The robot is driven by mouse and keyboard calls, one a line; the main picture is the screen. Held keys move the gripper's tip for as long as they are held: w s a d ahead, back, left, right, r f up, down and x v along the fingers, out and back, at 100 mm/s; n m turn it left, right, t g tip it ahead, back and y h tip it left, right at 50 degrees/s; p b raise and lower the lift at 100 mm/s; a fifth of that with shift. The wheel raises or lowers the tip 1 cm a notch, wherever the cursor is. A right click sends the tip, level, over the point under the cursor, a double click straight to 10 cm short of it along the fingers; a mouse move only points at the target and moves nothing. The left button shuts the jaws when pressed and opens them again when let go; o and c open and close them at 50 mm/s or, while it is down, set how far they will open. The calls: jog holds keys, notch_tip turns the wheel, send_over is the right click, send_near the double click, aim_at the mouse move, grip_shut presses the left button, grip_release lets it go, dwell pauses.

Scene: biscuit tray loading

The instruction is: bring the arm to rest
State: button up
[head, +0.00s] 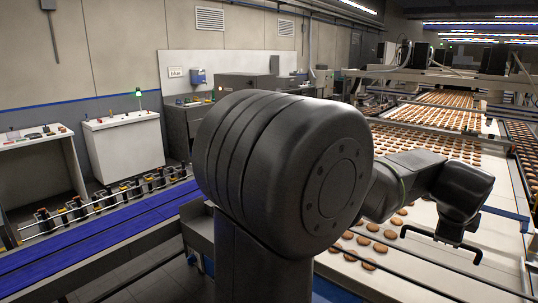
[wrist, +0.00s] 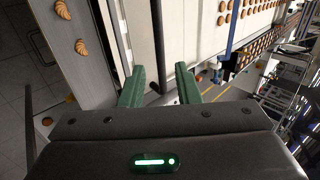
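My arm reaches out over the biscuit conveyor (head: 425,215) on the right of the head view. My gripper (wrist: 160,72) shows in the wrist view with two green fingers set well apart. Nothing is held between them; a dark bar and pale surface show beyond the gap. In the head view the dark end of my arm is above the pale belt, and the green fingers cannot be made out there. My large black arm joint hides the middle of the head view.
Biscuits (head: 372,246) lie on the pale belt below and beside my arm, with long rows behind. Dark rails run along the belt. A blue conveyor (head: 100,245) is at left, with a white cabinet (head: 125,145) behind it.

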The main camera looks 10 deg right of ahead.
aim_at(440, 247)
jog(key=v, duration=0.5)
jog(key=x, duration=0.7)
jog(key=p+x, duration=0.1)
jog(key=x, duration=0.6)
jog(key=shift+s+a+f, duration=0.25)
jog(key=shift+f, duration=0.05)
jog(key=shift+s+a, duration=0.25)
jog(key=shift+a, duration=0.1)
